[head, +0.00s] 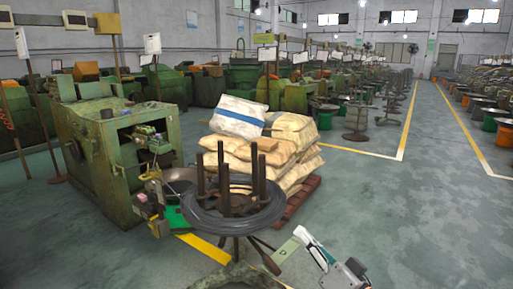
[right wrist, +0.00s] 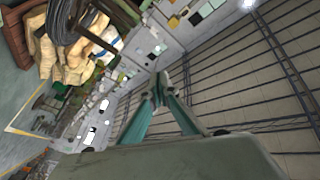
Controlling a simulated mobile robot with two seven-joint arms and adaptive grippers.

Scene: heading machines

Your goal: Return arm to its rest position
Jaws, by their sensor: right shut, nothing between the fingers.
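My right arm comes in at the bottom right of the head view. Its gripper (head: 303,236) is to the right of the wire coil stand and holds nothing. In the right wrist view, the two teal fingers of this gripper (right wrist: 158,97) come together at their tips, with nothing between them. Behind them are the wall and the ribbed ceiling. My left gripper is not in the head view.
A dark wire coil (head: 240,220) lies on a stand with upright posts, close to my right gripper. Stacked sacks (head: 285,140) on a red pallet (head: 300,197) stand behind it. A green machine (head: 95,165) is at left. Open floor (head: 420,220) lies to the right.

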